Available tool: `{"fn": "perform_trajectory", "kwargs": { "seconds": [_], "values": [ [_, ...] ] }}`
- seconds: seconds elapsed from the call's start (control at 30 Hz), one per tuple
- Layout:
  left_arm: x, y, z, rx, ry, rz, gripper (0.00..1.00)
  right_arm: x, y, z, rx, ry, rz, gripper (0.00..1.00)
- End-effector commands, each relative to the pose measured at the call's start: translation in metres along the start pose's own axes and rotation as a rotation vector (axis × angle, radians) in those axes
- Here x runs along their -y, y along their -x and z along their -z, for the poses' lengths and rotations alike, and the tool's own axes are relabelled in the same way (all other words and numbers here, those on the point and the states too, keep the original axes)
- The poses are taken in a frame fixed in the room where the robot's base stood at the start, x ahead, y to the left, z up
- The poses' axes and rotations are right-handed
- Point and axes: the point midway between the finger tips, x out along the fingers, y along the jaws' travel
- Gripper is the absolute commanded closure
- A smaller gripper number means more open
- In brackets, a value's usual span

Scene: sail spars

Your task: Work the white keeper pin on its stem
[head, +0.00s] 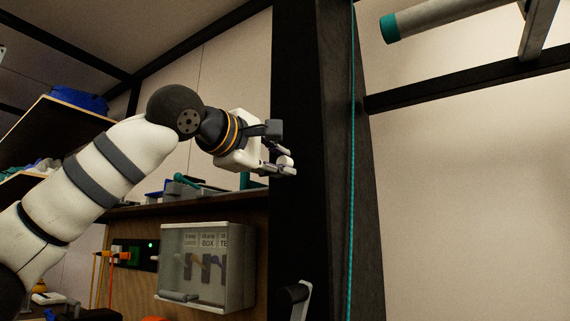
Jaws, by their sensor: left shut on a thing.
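My left gripper (281,153) is in the upper middle of the head view, in front of the tall dark post, its fingers pointing right. It is shut on a small white piece (286,160), which looks like the white keeper pin. The fingers hide part of the pin. I cannot make out the stem or whether the pin sits on it. My right gripper is not in view.
The dark post (320,130) stands behind the gripper, with a teal rope (351,200) running down it. A clear-fronted box (207,268) hangs on a wooden panel below. A grey spar with a teal end (430,18) is at the upper right. A black-and-grey fitting (293,297) is low on the post.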

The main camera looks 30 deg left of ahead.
Motion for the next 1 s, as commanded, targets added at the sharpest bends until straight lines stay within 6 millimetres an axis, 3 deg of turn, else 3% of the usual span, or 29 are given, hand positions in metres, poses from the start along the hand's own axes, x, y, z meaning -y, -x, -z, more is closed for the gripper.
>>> {"fn": "perform_trajectory", "kwargs": {
  "seconds": [0.67, 0.7, 0.77, 1.0],
  "values": [
    [-0.001, -0.013, 0.000, 0.000, 0.000, -0.002, 1.00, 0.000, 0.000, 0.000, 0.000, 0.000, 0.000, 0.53],
    [-0.001, -0.013, 0.000, 0.000, 0.000, -0.002, 0.72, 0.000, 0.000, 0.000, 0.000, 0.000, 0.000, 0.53],
    [-0.001, -0.013, 0.000, 0.000, 0.000, -0.002, 0.58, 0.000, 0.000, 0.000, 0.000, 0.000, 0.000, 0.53],
    [0.000, -0.013, 0.000, 0.000, 0.000, -0.001, 0.55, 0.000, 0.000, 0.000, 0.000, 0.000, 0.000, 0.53]
  ]
}}
